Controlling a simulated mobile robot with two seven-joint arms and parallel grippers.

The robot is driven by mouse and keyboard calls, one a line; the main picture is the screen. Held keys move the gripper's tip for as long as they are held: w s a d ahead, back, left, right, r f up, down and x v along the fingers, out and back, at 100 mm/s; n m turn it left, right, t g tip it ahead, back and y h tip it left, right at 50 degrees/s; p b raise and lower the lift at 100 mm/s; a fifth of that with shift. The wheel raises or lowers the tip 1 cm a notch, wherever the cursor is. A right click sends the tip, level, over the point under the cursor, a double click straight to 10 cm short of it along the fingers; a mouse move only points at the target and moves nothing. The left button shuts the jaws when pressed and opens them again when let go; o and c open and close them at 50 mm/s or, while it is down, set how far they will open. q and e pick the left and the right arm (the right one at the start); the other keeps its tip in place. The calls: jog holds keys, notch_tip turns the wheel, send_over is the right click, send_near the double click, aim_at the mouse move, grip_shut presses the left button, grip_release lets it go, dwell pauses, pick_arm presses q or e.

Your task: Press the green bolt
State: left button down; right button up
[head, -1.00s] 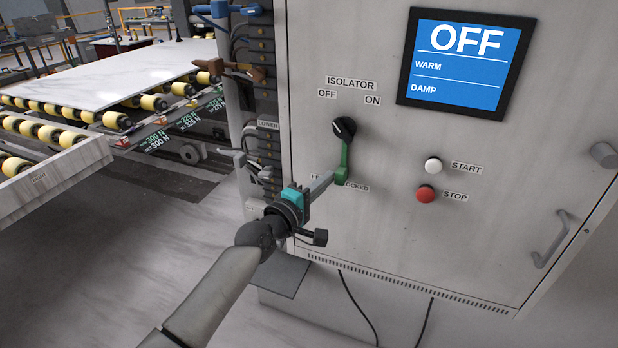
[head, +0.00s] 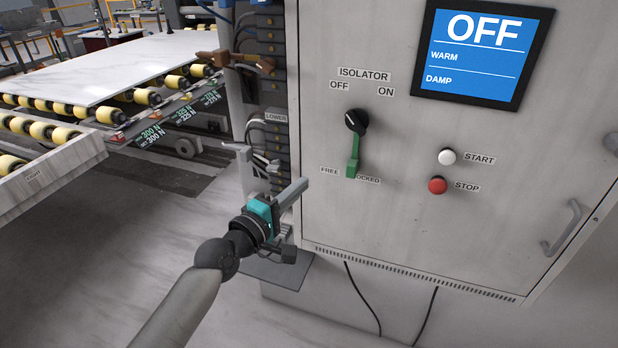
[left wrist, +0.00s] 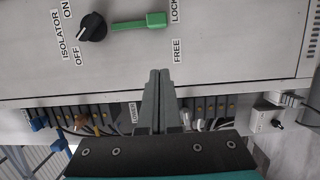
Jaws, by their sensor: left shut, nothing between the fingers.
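The green bolt (head: 353,153) is a narrow green bar on the grey cabinet door, hanging below the black isolator knob (head: 356,121). Its lower end lies between the FREE and LOCKED labels, covering the first letter of LOCKED. In the left wrist view the bolt (left wrist: 138,23) lies beyond my fingertips, its thick end nearer the LOCKED label. My left gripper (head: 303,184) is shut and empty, below and left of the bolt, apart from it. It also shows in the left wrist view (left wrist: 160,74). My right gripper is not in view.
A blue screen (head: 481,52) reads OFF, WARM and DAMP. A white START button (head: 447,156) and red STOP button (head: 438,185) sit right of the bolt. Hoses and a terminal column line the cabinet's left edge. A roller table with a stone slab (head: 130,66) stands at left.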

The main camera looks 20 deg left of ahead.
pick_arm(q)
jog(key=shift+v, duration=1.25)
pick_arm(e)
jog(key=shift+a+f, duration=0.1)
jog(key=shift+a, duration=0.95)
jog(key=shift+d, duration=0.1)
